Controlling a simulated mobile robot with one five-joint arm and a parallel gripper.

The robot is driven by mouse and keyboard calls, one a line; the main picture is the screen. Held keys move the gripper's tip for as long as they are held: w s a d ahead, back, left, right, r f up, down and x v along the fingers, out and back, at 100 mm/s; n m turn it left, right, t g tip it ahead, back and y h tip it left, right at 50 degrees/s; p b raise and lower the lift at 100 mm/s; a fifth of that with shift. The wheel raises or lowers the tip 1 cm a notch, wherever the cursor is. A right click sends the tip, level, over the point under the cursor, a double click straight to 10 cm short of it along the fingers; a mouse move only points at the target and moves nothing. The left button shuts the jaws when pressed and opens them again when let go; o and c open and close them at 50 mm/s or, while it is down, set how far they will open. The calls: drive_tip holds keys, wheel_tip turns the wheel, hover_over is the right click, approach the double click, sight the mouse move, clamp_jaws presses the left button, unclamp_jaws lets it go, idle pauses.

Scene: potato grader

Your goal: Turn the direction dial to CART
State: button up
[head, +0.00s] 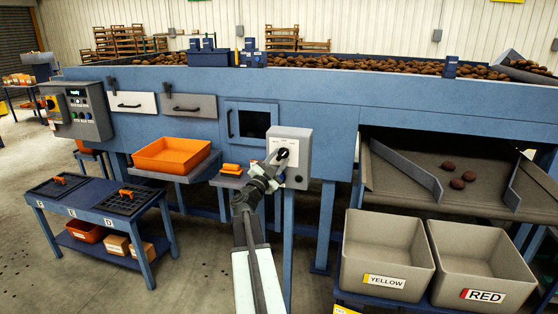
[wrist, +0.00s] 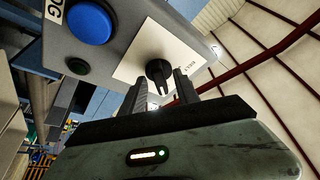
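The direction dial (wrist: 159,72) is a black knob on a white plate (wrist: 128,68), on the face of a grey control box (wrist: 120,20). In the head view the dial (head: 283,153) sits on the upper part of the box at the middle. My gripper (wrist: 162,85) is open. Its two dark fingers stand apart, one to each side of the dial's lower part in the wrist view, and I see no clear contact. In the head view my gripper (head: 273,164) is close in front of the box and partly covers it. The plate's lettering is too small to read surely.
A large blue button (wrist: 90,22) and a small dark button (wrist: 79,68) share the box face. An orange tray (head: 172,155) is to its left. Grey bins marked YELLOW (head: 385,255) and RED (head: 482,265) stand to the right. Open floor lies at front left.

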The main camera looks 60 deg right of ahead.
drive_tip(key=b+v, duration=0.2)
drive_tip(key=v, duration=0.5)
drive_tip(key=shift+a, duration=0.4)
drive_tip(key=shift+f, duration=0.1)
